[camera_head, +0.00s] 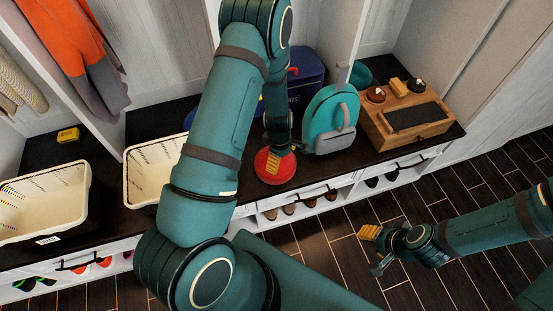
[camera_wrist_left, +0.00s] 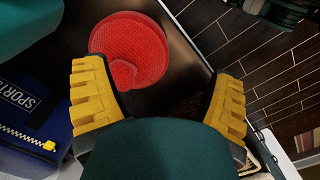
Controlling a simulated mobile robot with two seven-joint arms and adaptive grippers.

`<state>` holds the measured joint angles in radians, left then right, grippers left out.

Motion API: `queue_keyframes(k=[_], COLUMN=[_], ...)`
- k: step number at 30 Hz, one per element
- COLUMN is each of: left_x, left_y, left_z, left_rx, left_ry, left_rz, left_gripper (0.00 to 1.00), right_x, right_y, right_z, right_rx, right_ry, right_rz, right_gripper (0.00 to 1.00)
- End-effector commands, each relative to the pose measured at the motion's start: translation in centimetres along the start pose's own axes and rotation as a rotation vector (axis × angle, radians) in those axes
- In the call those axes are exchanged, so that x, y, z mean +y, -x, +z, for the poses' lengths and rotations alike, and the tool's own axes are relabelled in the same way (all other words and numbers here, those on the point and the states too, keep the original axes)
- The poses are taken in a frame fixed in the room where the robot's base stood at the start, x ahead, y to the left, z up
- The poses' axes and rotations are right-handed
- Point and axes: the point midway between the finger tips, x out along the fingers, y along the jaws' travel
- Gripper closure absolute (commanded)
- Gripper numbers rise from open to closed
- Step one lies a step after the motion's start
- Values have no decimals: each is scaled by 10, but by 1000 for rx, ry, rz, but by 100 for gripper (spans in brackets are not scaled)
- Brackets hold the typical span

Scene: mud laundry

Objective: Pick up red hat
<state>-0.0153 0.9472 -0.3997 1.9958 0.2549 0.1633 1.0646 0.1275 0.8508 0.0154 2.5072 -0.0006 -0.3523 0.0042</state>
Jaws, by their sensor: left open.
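The red hat (camera_head: 283,176) lies on the dark bench top near its front edge, left of the teal backpack. My left gripper (camera_head: 272,160) hangs right over it and hides part of it. In the left wrist view, the hat (camera_wrist_left: 145,42) is a round red shape with a smaller red knob. There my left gripper (camera_wrist_left: 157,85) is open and empty, its yellow fingers wide apart, with the hat ahead, nearer the left finger. I cannot tell whether a finger touches it. My right gripper (camera_head: 376,250) is over the floor at the right, open and empty.
The teal backpack (camera_head: 329,115) stands close right of the hat. A blue bag (camera_head: 308,80), also in the wrist view (camera_wrist_left: 25,120), stands behind. A wooden box (camera_head: 408,122) sits farther right. White baskets (camera_head: 45,200) are left. Shoes fill cubbies below. The floor (camera_head: 320,255) is clear.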

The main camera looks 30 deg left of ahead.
Motion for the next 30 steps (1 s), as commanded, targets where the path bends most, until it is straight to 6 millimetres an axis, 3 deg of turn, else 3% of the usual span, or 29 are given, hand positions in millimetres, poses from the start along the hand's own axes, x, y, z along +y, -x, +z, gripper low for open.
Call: queue_keyframes(k=[4,11,24,30], left_x=[32,52,51,51], left_y=[24,38,-33,-45], left_z=[-36,-58,-64,-65], left_rx=[43,62,63,63], left_ry=[335,576,592,591], left_rz=[-4,-1,-3,-1], left_gripper=[16,16,16,16], right_x=[-5,-6,0,0], right_y=[12,15,0,-1], right_z=[0,1,3,2], right_rx=[-4,-7,-7,-5], right_ry=[0,0,1,1], right_rz=[-1,-1,-1,-1], right_gripper=[53,53,53,53])
